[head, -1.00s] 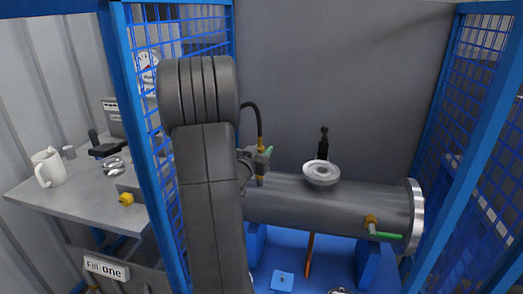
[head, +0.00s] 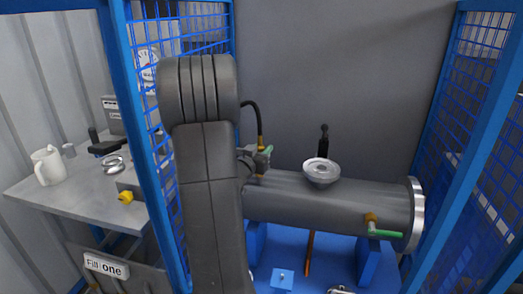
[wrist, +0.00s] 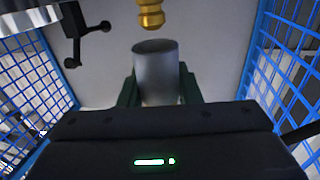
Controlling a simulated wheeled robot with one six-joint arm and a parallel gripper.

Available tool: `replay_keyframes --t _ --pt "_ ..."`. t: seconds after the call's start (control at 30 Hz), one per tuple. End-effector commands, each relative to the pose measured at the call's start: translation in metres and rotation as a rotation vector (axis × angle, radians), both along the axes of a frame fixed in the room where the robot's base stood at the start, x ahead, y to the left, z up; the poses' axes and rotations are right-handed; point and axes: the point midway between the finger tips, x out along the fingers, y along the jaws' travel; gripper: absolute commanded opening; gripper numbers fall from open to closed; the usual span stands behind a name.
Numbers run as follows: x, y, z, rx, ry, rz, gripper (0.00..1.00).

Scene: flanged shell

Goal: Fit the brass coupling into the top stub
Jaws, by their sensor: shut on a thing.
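My gripper (head: 258,160) is at the left part of the grey shell (head: 330,205). In the wrist view its dark green fingers (wrist: 158,88) are shut on a grey cylindrical sleeve (wrist: 157,72) with a dark open end. In the head view a black hose ends in a brass coupling (head: 260,142) just above the fingers; the sleeve seems to be its lower part. A ribbed brass piece (wrist: 151,14), seemingly the top stub, shows in the wrist view in line with the sleeve's open end, a visible gap apart. It is mostly hidden in the head view.
A pale round flange (head: 321,170) sits on the shell, with a black handle (head: 323,143) behind it. A green-handled brass valve (head: 371,222) is on the shell's front. Blue mesh panels (head: 475,170) close both sides. A bench (head: 60,200) with a mug (head: 48,165) stands left.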

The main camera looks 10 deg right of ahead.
Motion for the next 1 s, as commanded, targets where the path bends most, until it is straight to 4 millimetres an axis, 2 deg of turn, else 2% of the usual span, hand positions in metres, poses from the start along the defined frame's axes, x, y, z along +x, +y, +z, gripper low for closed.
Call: replay_keyframes --t 0.53,1.0 --pt "0.000 0.000 0.000 -0.001 -0.001 0.000 0.04" --pt "0.000 0.000 -0.012 0.000 0.000 0.000 0.04"
